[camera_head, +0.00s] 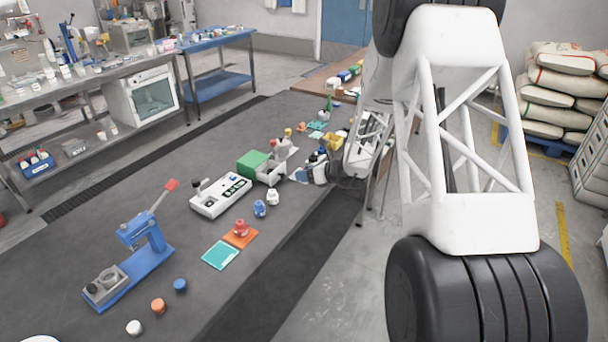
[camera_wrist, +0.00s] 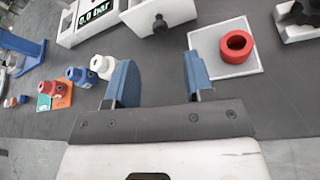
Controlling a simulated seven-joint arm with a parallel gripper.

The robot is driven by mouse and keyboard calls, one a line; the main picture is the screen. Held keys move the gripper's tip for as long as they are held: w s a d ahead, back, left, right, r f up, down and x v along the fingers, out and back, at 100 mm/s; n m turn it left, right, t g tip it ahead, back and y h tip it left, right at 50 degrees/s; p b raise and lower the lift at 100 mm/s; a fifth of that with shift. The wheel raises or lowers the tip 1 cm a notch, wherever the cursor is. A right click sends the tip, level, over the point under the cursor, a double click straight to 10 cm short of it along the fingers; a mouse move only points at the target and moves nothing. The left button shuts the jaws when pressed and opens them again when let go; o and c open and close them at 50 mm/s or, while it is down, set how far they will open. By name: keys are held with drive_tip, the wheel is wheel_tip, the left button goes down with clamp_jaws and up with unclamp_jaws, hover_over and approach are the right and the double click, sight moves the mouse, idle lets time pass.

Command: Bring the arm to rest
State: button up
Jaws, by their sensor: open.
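My gripper (camera_wrist: 160,82) is open in the wrist view, with its two blue fingers apart and only dark tabletop between them. In the head view my gripper (camera_head: 299,175) is low over the right part of the dark table, at the end of my white arm. It is close to a white box with a black knob, which shows in the wrist view (camera_wrist: 150,18). Whether the fingers touch the table cannot be told.
A red ring (camera_wrist: 236,44) sits on a pale square plate (camera_wrist: 222,65) just right of the fingers. Blue and white small parts (camera_wrist: 104,66) stand to the left. A green-topped box (camera_head: 253,162) and a blue press (camera_head: 143,243) stand on the table. Bare table lies in front.

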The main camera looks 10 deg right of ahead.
drive_tip(key=s+a+r+n+g+h, duration=0.1)
drive_tip(key=s+a+r+n+g, duration=0.25)
drive_tip(key=s+r+n, duration=0.65)
drive_tip(key=s+a+r+n+g+h, duration=0.1)
drive_tip(key=s+a+r+n+g, duration=0.3)
drive_tip(key=s+r, duration=0.65)
drive_tip(key=s+d+r+n+h, duration=0.2)
drive_tip(key=s+n+h, duration=0.2)
drive_tip(key=s, duration=1.1)
drive_tip(key=s+d+r+n+t+h, duration=0.1)
drive_tip(key=s+n+h, duration=0.3)
drive_tip(key=s+n, duration=0.6)
drive_tip(key=s+d+r, duration=0.1)
drive_tip(key=s, duration=0.5)
drive_tip(key=shift+s+d+r+n+h, duration=0.15)
drive_tip(key=shift+s+d+n+h, duration=0.1)
drive_tip(key=shift+n+h, duration=0.15)
